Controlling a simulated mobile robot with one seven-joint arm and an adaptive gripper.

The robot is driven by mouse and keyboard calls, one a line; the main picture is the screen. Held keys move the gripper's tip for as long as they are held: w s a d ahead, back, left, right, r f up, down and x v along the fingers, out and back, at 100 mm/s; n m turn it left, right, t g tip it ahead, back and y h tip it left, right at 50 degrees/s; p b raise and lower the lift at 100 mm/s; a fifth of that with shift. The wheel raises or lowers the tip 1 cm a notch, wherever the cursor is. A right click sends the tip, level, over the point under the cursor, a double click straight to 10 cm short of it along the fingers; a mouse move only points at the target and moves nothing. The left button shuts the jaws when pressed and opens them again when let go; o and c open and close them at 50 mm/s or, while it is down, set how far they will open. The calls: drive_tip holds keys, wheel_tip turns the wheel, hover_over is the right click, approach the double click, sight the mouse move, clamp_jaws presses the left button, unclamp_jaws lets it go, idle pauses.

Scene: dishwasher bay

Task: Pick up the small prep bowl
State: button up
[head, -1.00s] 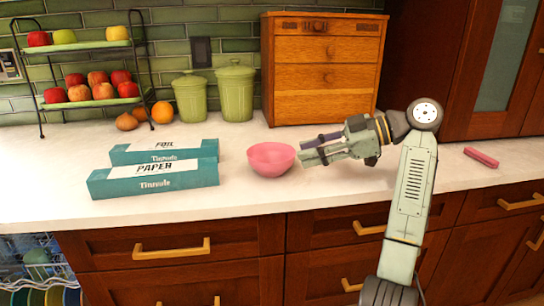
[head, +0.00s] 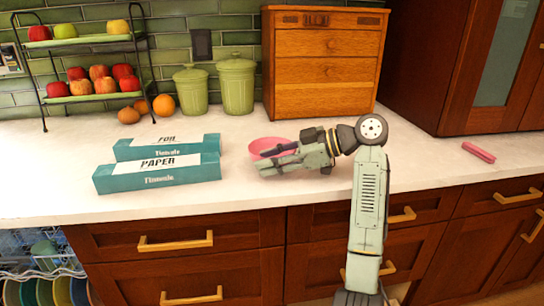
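The small pink prep bowl (head: 268,144) stands on the white counter, right of the boxes. In the head view my gripper (head: 261,161) covers its lower and right parts. The gripper reaches in from the right, with its fingers pointing left. The two fingertips show apart, one darker and farther back, one pale and nearer. I cannot tell whether the fingers are beside the bowl, over it or touching it.
The teal foil box (head: 165,146) and paper box (head: 157,173) lie left of the bowl. Green canisters (head: 236,86) and a wooden drawer chest (head: 325,65) stand behind. A fruit rack (head: 85,97) is at the back left. A pink block (head: 478,152) lies right on otherwise clear counter.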

clamp_jaws()
idle(0.8)
